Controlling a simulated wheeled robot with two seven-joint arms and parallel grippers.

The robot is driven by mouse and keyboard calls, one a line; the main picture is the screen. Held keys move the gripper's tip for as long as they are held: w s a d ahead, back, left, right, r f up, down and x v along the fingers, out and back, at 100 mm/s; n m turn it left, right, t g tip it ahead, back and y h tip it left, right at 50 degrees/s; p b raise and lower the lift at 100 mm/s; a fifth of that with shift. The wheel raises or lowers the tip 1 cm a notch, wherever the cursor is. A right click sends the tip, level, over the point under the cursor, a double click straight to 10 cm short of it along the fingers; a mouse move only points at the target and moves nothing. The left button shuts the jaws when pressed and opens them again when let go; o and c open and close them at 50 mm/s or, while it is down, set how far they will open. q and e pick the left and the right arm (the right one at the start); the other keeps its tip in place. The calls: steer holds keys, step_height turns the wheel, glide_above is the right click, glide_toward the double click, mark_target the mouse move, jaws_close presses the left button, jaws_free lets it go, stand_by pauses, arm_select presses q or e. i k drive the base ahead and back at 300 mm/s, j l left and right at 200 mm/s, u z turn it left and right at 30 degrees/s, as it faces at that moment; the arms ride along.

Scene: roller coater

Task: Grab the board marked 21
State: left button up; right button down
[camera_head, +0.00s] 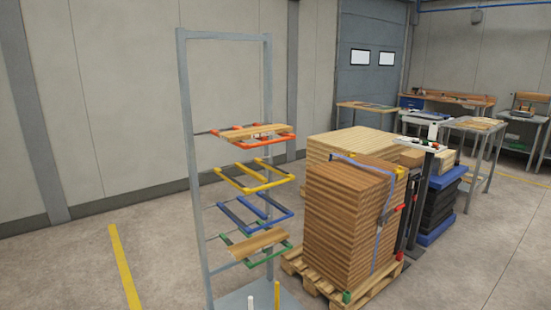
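A grey metal rack (188,150) stands left of centre with colored tiers. A light wood board (255,131) lies on the top orange tier (282,145). Another wood board (258,242) lies on the bottom green tier (240,262). The yellow tier (257,188) and the blue tier (240,225) between them look empty. No number 21 is readable on any board at this size, so I cannot tell which one carries it. Neither of my grippers is recognizable in the head view.
A tall strapped stack of brown boards (340,220) stands on a wooden pallet (300,271) right of the rack, with a lighter stack (325,146) behind. Dark stacked blocks (440,205) and workbenches (475,125) are farther right. Floor is clear at left and front right.

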mark_target(232, 137)
steer(key=i+j+z, duration=0.25)
steer(key=j, duration=0.25)
steer(key=j+z, duration=0.25)
steer(key=j, duration=0.25)
steer(key=i+j+z, duration=0.2)
steer(key=j, duration=0.35)
steer(key=k+l, duration=0.05)
